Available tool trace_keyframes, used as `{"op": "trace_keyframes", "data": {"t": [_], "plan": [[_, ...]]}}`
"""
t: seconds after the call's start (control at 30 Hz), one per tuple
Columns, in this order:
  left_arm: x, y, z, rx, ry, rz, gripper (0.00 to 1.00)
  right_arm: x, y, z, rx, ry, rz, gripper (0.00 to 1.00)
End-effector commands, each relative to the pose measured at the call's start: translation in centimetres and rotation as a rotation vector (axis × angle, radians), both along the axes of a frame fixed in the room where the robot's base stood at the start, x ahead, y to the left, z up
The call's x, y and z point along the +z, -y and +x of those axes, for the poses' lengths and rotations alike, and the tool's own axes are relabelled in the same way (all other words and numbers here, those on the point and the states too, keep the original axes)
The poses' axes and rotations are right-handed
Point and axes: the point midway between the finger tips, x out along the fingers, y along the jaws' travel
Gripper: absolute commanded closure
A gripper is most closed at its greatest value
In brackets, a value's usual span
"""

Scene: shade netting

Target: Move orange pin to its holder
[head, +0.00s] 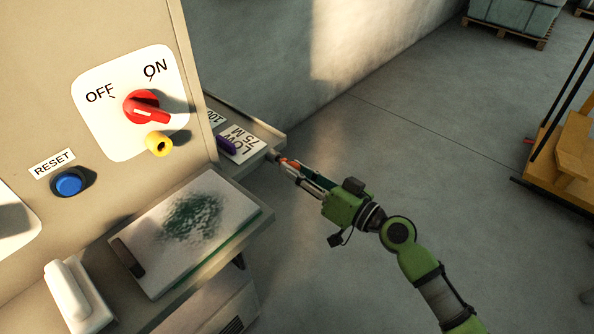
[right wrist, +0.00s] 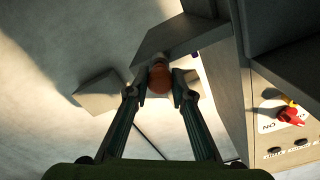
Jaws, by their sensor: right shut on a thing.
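My right gripper (head: 280,161) is beside the right edge of the small labelled shelf on the cabinet. It is shut on the orange pin (head: 291,163), whose orange part shows between the fingers. In the right wrist view the pin's round orange end (right wrist: 160,78) sits between the two fingertips (right wrist: 159,92). The orange pin's holder cannot be clearly made out. My left gripper is not in view.
The cabinet carries a red OFF/ON switch (head: 147,107), a yellow ring-shaped part (head: 158,144) and a blue reset button (head: 69,183). A lower ledge holds a board with green netting (head: 195,217) and a white handle-like object (head: 75,293). Open floor (head: 420,140) lies right of the shelf.

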Motion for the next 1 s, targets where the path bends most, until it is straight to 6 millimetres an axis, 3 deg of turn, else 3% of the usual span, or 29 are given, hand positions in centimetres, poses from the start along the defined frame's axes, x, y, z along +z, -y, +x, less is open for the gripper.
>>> {"op": "trace_keyframes", "data": {"t": [0.5, 0.53, 0.6, 1.0], "plan": [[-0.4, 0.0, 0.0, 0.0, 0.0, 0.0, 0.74, 0.0, -1.1, 0.8, 0.0, 0.0, 0.0, 1.0], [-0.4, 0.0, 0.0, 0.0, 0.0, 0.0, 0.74, 0.0, -1.2, 0.8, 0.0, 0.0, 0.0, 0.76], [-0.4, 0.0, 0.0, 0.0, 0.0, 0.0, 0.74, 0.0, -1.1, 0.8, 0.0, 0.0, 0.0, 0.58], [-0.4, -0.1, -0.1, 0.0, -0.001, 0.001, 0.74, -0.1, -0.8, 0.6, 0.0, -0.001, -0.001, 0.58]]}}
